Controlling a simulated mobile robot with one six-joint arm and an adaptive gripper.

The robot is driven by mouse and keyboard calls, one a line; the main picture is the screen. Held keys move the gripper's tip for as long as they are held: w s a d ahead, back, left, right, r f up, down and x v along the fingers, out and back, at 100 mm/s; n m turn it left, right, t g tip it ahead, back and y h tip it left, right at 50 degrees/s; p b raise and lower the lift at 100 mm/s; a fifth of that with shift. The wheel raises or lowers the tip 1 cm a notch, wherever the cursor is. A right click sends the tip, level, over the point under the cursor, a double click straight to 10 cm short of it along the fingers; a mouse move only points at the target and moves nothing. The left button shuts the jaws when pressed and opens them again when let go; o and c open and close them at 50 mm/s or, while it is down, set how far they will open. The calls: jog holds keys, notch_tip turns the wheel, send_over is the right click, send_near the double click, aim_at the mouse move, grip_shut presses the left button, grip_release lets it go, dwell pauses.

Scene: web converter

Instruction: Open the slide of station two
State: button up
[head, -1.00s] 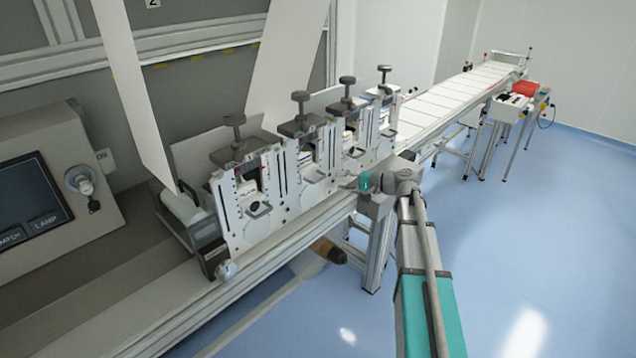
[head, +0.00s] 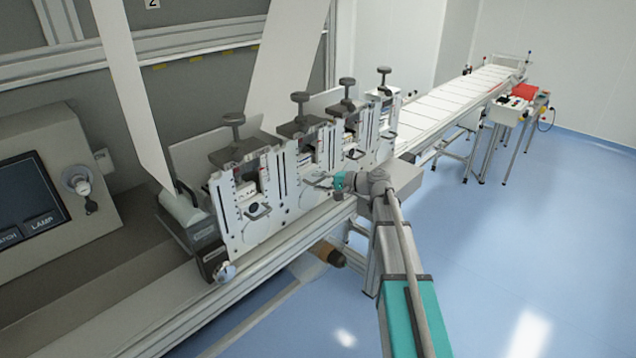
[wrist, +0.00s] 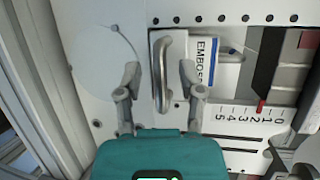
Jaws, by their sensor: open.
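A row of upright white station plates stands on the machine; the second from the left (head: 288,188) faces my gripper (head: 319,184). In the wrist view a grey U-shaped handle (wrist: 162,58) is fixed to a white block beside a blue-edged label (wrist: 204,62) reading "EMBOS…", its end cut off from sight. My gripper (wrist: 159,78) is open, with one finger on each side of the handle. I cannot tell whether either finger touches it. A printed scale (wrist: 248,117) numbered 0 to 5 lies at the right, with a red pointer (wrist: 262,106) near 1.
The first station (head: 245,200) with its black top knob stands left of my gripper; other stations (head: 350,140) stand farther back. A conveyor (head: 450,105) runs to the back right. A control panel (head: 40,195) is at the left. Blue floor (head: 530,230) at the right is clear.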

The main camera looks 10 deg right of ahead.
grip_shut()
jog(key=shift+a, duration=0.15)
jog(key=shift+s, duration=0.15)
